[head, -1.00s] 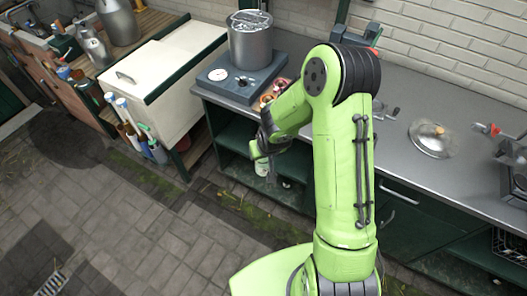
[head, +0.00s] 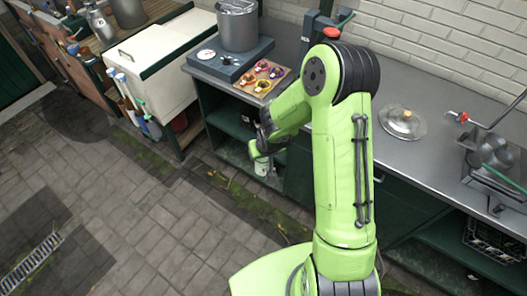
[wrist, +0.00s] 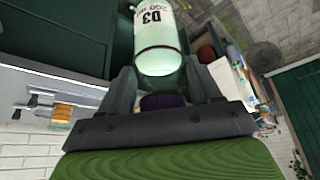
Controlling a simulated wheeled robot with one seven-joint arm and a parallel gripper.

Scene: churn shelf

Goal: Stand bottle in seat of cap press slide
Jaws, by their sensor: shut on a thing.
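A pale bottle with a dark "D3" label (wrist: 158,40) is between the fingers of my gripper (wrist: 165,85) in the wrist view. My gripper is shut on it. A dark purple part (wrist: 162,101) shows between the fingers at the bottle's end. In the head view, my gripper (head: 262,148) hangs in front of the counter's open shelf, with the pale bottle (head: 261,167) below it.
A white chest (head: 160,55) stands at left. The paved floor (head: 150,220) is clear.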

